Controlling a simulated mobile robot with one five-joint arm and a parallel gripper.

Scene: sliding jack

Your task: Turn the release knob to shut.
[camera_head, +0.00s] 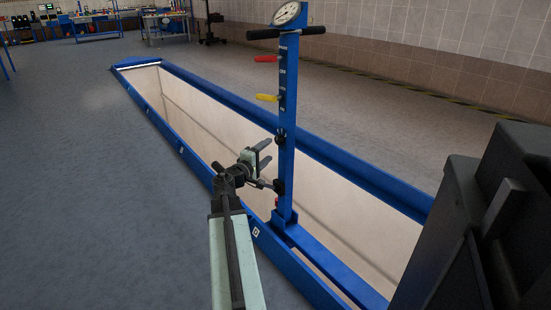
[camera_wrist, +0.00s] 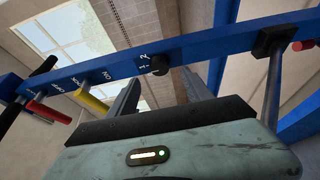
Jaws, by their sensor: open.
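The blue jack post (camera_head: 287,110) stands upright over the pit. A round black knob (camera_head: 280,138) is on its face; in the wrist view the knob (camera_wrist: 158,65) sits beside the marks 1 and 2. A small red part (camera_head: 276,203) is lower on the post; it also shows in the wrist view (camera_wrist: 303,45). I cannot tell for sure which is the release knob. My gripper (camera_head: 268,152) is open and empty, left of the post and slightly below the black knob. In the wrist view my gripper's fingers (camera_wrist: 161,80) flank the black knob's lower side, apparently without touching.
A red lever (camera_head: 266,58) and a yellow lever (camera_head: 267,97) stick out left higher up, below a black handlebar (camera_head: 270,34) and a gauge (camera_head: 288,13). A black socket (camera_wrist: 270,40) holds a rod close right of my gripper. The blue-rimmed pit (camera_head: 185,85) lies below.

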